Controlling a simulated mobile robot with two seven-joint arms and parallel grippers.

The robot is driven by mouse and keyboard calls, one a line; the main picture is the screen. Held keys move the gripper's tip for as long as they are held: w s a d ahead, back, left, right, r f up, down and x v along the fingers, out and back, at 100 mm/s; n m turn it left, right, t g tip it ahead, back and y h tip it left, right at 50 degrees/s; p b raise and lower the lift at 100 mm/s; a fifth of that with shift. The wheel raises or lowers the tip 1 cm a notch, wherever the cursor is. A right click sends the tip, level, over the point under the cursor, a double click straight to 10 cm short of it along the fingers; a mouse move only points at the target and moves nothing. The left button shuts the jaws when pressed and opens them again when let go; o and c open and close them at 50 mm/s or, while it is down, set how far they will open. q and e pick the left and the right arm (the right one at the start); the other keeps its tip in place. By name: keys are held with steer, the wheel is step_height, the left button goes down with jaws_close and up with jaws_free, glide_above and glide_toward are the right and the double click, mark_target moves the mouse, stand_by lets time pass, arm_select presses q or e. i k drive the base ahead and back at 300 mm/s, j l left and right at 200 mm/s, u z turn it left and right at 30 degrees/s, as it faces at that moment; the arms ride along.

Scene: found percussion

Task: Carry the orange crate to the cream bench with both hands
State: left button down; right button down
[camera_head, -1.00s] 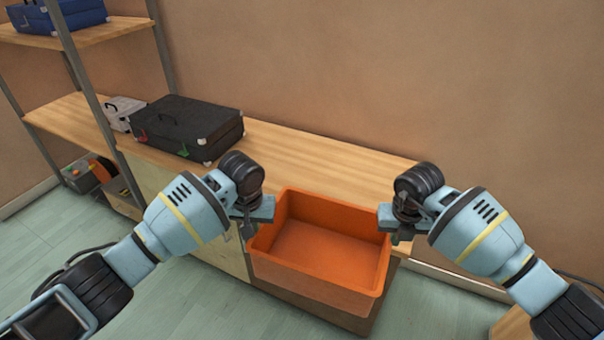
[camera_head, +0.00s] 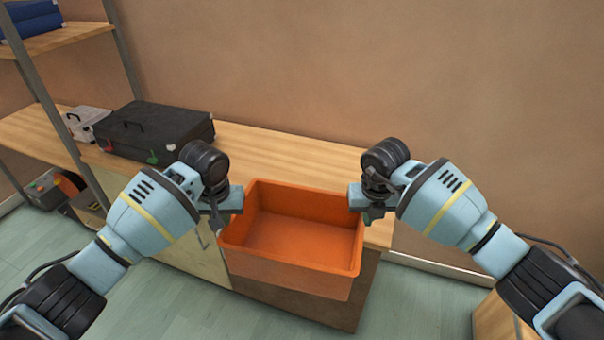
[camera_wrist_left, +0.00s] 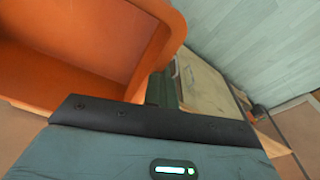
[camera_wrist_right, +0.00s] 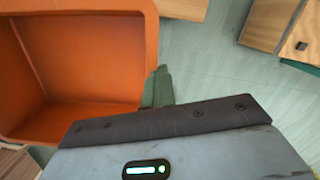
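The orange crate (camera_head: 295,277) is empty and roughly level, in the middle of the head view. It overlaps the front edge of the wood-topped bench (camera_head: 290,158) near the bench's right end. Whether its base touches anything is hidden. My left gripper (camera_head: 228,202) is shut on the crate's left wall, and my right gripper (camera_head: 362,200) on its right wall. The crate's walls also show beside the fingers in the left wrist view (camera_wrist_left: 160,45) and the right wrist view (camera_wrist_right: 151,50). The bench has a pale cream front panel (camera_head: 195,262); I cannot tell whether it is the cream bench.
A black case (camera_head: 155,130) and a small grey case (camera_head: 86,122) lie on the bench's left part. A metal-post shelf (camera_head: 55,110) holds a blue case (camera_head: 32,20). A wooden piece (camera_head: 495,318) stands at the lower right. Green floor shows in front.

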mark_target(296, 182)
steer(key=i, duration=1)
